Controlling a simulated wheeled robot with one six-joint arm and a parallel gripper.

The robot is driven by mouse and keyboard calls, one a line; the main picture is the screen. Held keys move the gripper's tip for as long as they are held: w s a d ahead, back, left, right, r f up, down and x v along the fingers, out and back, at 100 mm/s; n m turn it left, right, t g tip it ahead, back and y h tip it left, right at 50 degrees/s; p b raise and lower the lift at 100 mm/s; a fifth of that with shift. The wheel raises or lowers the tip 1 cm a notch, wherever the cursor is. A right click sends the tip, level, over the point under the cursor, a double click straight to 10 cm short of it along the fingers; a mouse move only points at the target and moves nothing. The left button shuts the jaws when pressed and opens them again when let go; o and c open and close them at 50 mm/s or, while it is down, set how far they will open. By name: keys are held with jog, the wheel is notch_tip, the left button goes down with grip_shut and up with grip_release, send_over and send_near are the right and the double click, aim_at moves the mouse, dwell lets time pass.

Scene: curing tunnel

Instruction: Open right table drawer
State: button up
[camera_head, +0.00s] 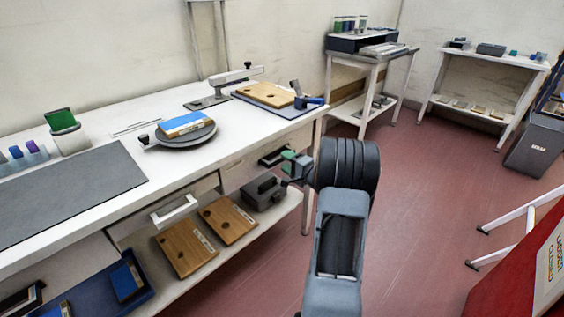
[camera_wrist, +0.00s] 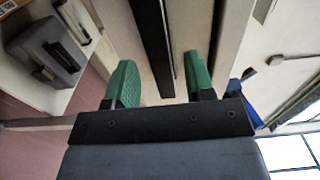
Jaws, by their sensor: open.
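The white worktable (camera_head: 100,118) has a right drawer (camera_head: 236,172) under its top, with a dark bar handle (camera_head: 275,156). My gripper (camera_head: 291,160) is at this handle, at the table's right end. In the wrist view my gripper (camera_wrist: 160,60) is open, with its green fingers on either side of the dark handle bar (camera_wrist: 152,40). The bar lies lengthwise between them in the picture, with gaps on both sides; I cannot tell how deep it sits. The drawer looks closed, though my gripper hides part of its front.
A left drawer has a white handle (camera_head: 174,210). The lower shelf holds wooden boards (camera_head: 186,250) and a grey box (camera_head: 263,191), also in the wrist view (camera_wrist: 45,52). A red sign (camera_head: 520,275) and a white ladder (camera_head: 515,220) stand at right. The red floor between is clear.

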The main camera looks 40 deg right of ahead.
jog(key=shift+w+a, duration=0.15)
jog(key=shift+w, duration=0.55)
jog(key=shift+w+a, duration=0.1)
jog(key=shift+w, duration=0.6)
jog(key=shift+c, duration=0.2)
grip_shut()
